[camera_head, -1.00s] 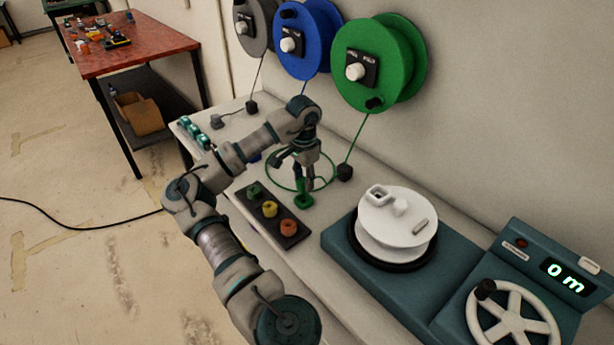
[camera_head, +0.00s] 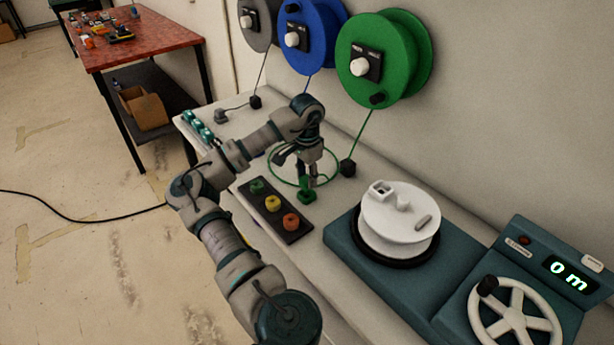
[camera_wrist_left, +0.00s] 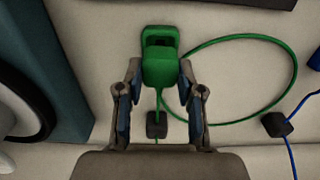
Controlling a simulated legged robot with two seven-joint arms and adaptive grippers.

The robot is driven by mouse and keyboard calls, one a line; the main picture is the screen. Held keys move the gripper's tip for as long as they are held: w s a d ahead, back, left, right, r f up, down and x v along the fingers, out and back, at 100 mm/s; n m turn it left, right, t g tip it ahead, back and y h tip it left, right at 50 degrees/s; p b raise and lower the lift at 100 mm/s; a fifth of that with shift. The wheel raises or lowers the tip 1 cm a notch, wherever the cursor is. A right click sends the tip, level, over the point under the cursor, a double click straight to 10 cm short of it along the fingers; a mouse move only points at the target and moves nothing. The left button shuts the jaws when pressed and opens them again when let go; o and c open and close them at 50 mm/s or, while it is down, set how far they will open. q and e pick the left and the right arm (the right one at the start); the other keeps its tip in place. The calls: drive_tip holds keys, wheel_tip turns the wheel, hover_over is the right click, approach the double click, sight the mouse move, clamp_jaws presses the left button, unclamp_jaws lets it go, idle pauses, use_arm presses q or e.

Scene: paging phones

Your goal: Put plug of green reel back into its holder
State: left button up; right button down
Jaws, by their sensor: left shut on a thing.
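The green plug (camera_head: 307,196) is at the tips of my left gripper (camera_head: 313,183), low over the white bench. In the left wrist view my left gripper (camera_wrist_left: 160,92) is shut on the green plug (camera_wrist_left: 160,65), with a blue-padded finger on each side. A green cable (camera_wrist_left: 285,62) loops from it on the bench. The green reel (camera_head: 384,55) is mounted on the wall above. A small black block (camera_head: 348,168) sits on the bench on the cable below the reel. I cannot tell whether the plug touches the bench. My right gripper is not in view.
A dark strip (camera_head: 262,216) with green, yellow and orange pieces lies at the bench's front edge. A teal unit (camera_head: 345,243) with a white spool (camera_head: 400,215) stands to the right, beside a handwheel (camera_head: 516,322). Blue (camera_head: 310,38) and grey reels hang further left.

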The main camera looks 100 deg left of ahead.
use_arm(q)
drive_tip(key=shift+f, duration=0.1)
drive_tip(key=shift+w+a+f+b, duration=0.15)
drive_tip(key=shift+f+b, duration=0.25)
drive_tip(key=shift+f, duration=0.4)
drive_tip(key=shift+f, duration=0.1)
drive_tip(key=shift+f, duration=0.4)
idle(0.5)
drive_tip(key=o, duration=1.5)
drive_tip(key=shift+o, duration=0.2)
